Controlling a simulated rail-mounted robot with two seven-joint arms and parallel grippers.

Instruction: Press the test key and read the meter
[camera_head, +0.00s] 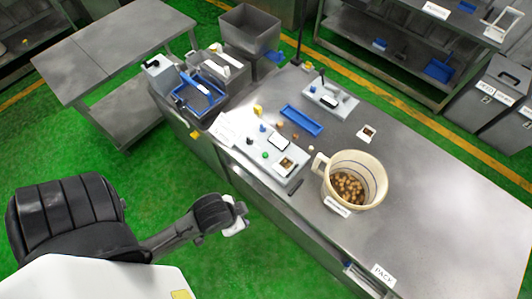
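A grey control box (257,163) lies along the near left edge of the steel table. It carries a pale display (279,143), a green button (265,155), a blue knob (262,128) and a black knob (249,141). A second grey device with a pale display (329,101) stands farther back. I cannot tell which control is the test key or which display is the meter; no reading is legible. My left gripper (236,229) is over the green floor, apart from the table and in front of the box. Its finger opening is unclear. My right gripper is not in view.
A cream bucket (370,166) of brown round pieces stands on the table (440,190), right of the box. A blue tray (302,120) and small coloured pieces lie behind the box. A grey bin (249,30) is at the back. The table's right part is clear.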

